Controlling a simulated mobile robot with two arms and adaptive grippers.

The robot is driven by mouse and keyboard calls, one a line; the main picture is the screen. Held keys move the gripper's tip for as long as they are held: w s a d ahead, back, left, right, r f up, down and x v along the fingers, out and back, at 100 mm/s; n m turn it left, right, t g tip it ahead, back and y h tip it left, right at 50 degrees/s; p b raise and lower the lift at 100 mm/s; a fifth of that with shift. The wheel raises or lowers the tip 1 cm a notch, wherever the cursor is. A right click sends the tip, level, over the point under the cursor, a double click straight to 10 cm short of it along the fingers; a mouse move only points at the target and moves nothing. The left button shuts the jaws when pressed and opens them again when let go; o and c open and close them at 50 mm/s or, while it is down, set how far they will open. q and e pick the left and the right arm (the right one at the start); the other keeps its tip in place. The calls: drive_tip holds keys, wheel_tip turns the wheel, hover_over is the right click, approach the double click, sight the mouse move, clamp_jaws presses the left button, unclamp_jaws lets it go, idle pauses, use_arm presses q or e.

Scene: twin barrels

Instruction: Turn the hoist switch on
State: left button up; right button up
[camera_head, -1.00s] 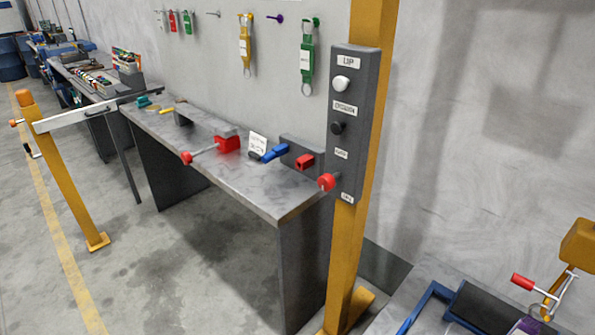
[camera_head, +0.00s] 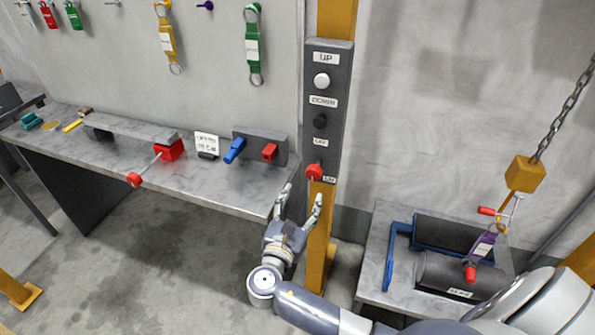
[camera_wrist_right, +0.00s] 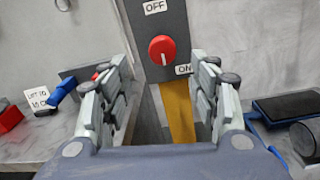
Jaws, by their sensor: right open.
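The hoist control panel (camera_head: 328,110) is a dark box on a yellow post, with a white UP button (camera_head: 321,81) and a black DOWN button (camera_head: 320,121). Its red rotary switch (camera_head: 314,172) sits at the bottom between the OFF and ON labels. In the right wrist view the red knob (camera_wrist_right: 162,49) has a light mark pointing down, with OFF above and ON at lower right. My right gripper (camera_head: 299,204) is open and empty, just below the knob and not touching it. In the wrist view its fingers stand either side of the post. My left gripper is out of view.
The workbench (camera_head: 215,185) on the left holds a red-handled lever (camera_head: 135,180) and blue and red switches (camera_head: 270,152). A hook block (camera_head: 524,174) hangs on a chain at right, above a low table (camera_head: 372,283) with dark cylinders. The yellow post (camera_head: 320,250) stands between.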

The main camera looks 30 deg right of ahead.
sight(313, 176)
drive_tip(key=x, duration=0.3)
drive_tip(key=p+x, duration=0.1)
drive_tip(key=x, duration=0.1)
drive_tip(key=shift+s+d+r, duration=0.15)
drive_tip(key=shift+s+d, duration=0.05)
drive_tip(key=shift+d, duration=0.15)
drive_tip(key=p+x, duration=0.1)
drive_tip(key=x, duration=0.2)
drive_tip(key=shift+w+d, duration=0.1)
drive_tip(key=shift+w, duration=0.4)
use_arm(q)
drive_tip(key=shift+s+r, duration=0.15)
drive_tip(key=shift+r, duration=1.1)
use_arm(e)
drive_tip(key=shift+w+d+f, duration=0.25)
drive_tip(key=shift+w+d, duration=0.1)
drive_tip(key=shift+d, duration=0.2)
drive_tip(key=c, duration=1.1)
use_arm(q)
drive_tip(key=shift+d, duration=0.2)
use_arm(e)
drive_tip(key=shift+o, duration=0.2)
